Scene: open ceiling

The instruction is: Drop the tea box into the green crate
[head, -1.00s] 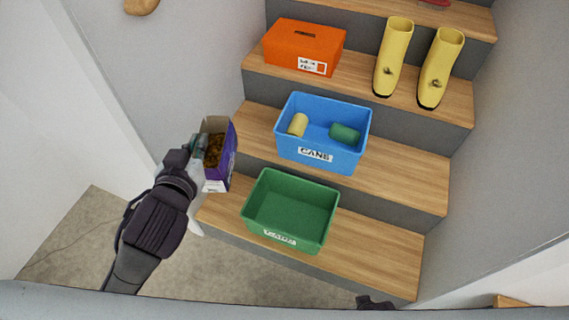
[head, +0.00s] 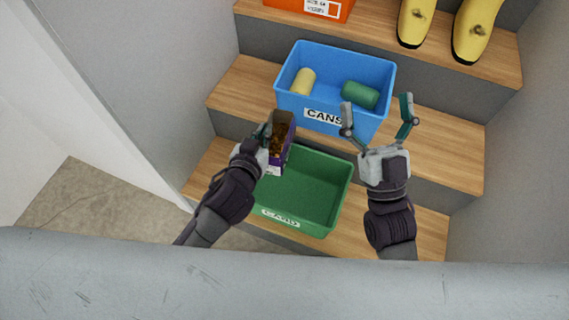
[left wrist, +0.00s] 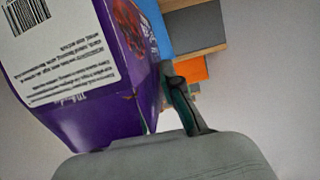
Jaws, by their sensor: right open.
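The purple tea box (head: 282,138) is held in my left gripper (head: 266,140), which is shut on its left side. The box's purple and white printed side (left wrist: 85,60) fills much of the left wrist view. The green crate is empty where I can see it, on the lowest visible step. My right gripper (head: 378,110) is open and empty, in front of the blue crate's right side.
A blue crate (head: 300,104) labelled CANS, holding a yellow can (head: 304,82) and a green can (head: 360,95), stands one step up. Walls flank the stairs.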

